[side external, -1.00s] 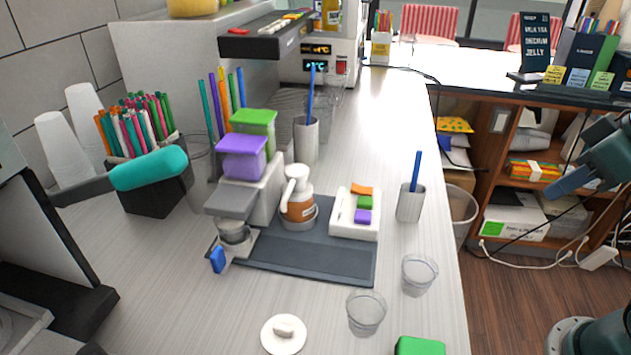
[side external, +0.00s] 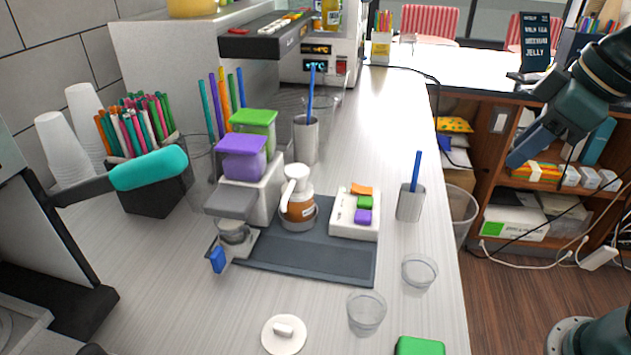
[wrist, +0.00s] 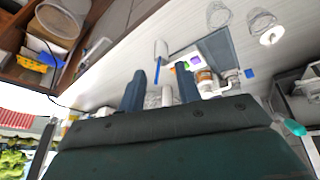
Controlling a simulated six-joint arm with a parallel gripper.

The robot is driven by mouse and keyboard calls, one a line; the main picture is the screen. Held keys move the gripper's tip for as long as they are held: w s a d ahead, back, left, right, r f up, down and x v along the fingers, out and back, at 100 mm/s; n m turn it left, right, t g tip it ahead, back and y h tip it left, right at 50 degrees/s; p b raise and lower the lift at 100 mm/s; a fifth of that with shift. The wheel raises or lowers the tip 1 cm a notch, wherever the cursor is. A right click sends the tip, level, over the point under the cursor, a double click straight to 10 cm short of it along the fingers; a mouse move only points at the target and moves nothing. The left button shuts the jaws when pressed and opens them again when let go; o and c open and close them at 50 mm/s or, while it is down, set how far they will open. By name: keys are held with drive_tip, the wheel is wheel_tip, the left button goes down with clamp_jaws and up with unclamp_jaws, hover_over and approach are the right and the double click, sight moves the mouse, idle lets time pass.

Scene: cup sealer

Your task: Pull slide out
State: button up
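The small cup sealer (side external: 233,203) has a grey press head and stands at the left end of a dark mat. Its slide is low under the head, holding a clear cup (side external: 234,232), with a blue handle (side external: 217,260) at the front. How far out the slide sits is hard to tell. The blue handle also shows in the wrist view (wrist: 249,73), right of my fingers. My gripper (side external: 517,155) is raised at the right, beyond the counter edge, far from the handle. In the wrist view its fingers (wrist: 158,75) are apart with nothing held.
The dark mat (side external: 310,268) carries a brown pump bottle (side external: 297,205) and a white tray (side external: 355,214) of coloured blocks. A straw cup (side external: 411,202), clear cups (side external: 367,313), a white lid (side external: 284,334) and a green block (side external: 419,346) stand nearby. The counter left of the handle is clear.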

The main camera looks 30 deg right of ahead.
drive_tip(key=w+a+r+n+g, duration=0.2)
drive_tip(key=w+a+r+n, duration=0.1)
drive_tip(key=w+a+n, duration=0.6)
drive_tip(key=n+g, duration=0.3)
drive_tip(key=n, duration=1.1)
hover_over(216, 251)
drive_tip(key=shift+h, duration=0.3)
drive_tip(key=f, duration=1.3)
drive_tip(key=shift+d+f, duration=0.15)
drive_tip(key=shift+d, duration=0.05)
drive_tip(key=shift+a+f, duration=0.25)
drive_tip(key=shift+f, duration=0.1)
drive_tip(key=shift+f, duration=3.65)
clamp_jaws()
